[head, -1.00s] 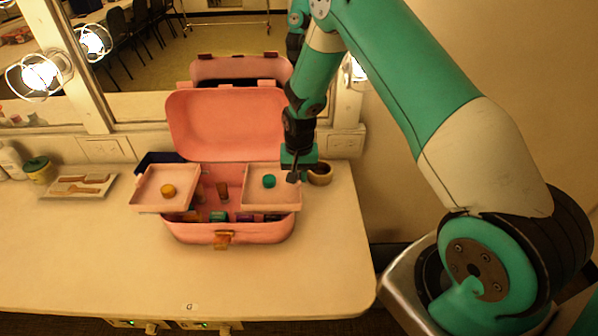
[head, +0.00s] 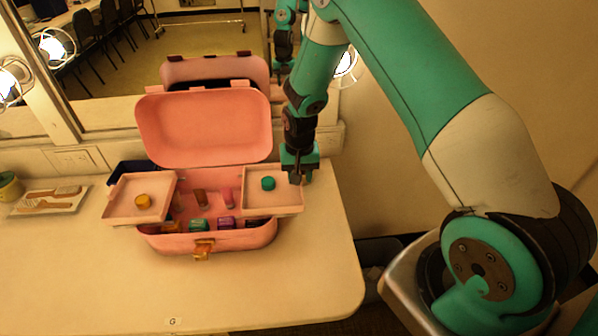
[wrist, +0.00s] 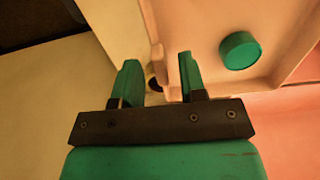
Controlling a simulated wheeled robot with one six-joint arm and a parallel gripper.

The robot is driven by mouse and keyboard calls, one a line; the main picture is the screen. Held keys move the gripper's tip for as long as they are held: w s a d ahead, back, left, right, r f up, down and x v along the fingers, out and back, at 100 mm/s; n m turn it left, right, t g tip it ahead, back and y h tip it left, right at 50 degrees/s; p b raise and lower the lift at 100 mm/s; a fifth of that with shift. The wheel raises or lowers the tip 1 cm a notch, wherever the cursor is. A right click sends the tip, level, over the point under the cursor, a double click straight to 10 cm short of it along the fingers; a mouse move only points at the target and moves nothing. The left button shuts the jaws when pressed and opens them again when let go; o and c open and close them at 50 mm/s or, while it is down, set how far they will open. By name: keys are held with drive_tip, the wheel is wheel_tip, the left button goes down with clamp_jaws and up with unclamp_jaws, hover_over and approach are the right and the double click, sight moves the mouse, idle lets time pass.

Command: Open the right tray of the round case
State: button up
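The round pink case (head: 165,240) stands on the counter with its lid (head: 205,125) up. Its left tray (head: 125,205) sticks out to the left and holds a yellow lid. The right tray (head: 270,203) holds a teal round lid (head: 268,183) and sticks out past the case's right side. My gripper (head: 296,180) points down at the right tray's outer right edge. In the wrist view its fingers (wrist: 158,80) are apart, with the tray's wall (wrist: 153,35) running between them. I cannot see whether either finger touches the wall.
Several small bottles lie inside the case. A shallow dish with brushes (head: 48,200) is at the left. Mirrors and lit bulbs (head: 52,45) stand behind. The counter front (head: 260,285) is clear; its right edge is close beside my gripper.

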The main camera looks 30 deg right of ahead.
wheel_tip(320, 180, up, 17)
drive_tip(key=b, duration=0.3)
drive_tip(key=shift+r+b, duration=0.2)
drive_tip(key=shift+b, duration=0.1)
drive_tip(key=s+a+r+n+y, duration=0.1)
drive_tip(key=s+a+r+n, duration=0.2)
drive_tip(key=s, duration=0.6)
drive_tip(key=s+a+r+n+y, duration=0.1)
drive_tip(key=s+a+r+n, duration=0.2)
drive_tip(key=s+a+n, duration=0.2)
drive_tip(key=s+a+r+n+y, duration=0.2)
drive_tip(key=s+a, duration=0.6)
drive_tip(key=s, duration=0.5)
drive_tip(key=shift+a+r+n, duration=0.15)
drive_tip(key=shift+r+n, duration=0.4)
drive_tip(key=shift+n, duration=0.55)
drive_tip(key=shift+s+a, duration=0.1)
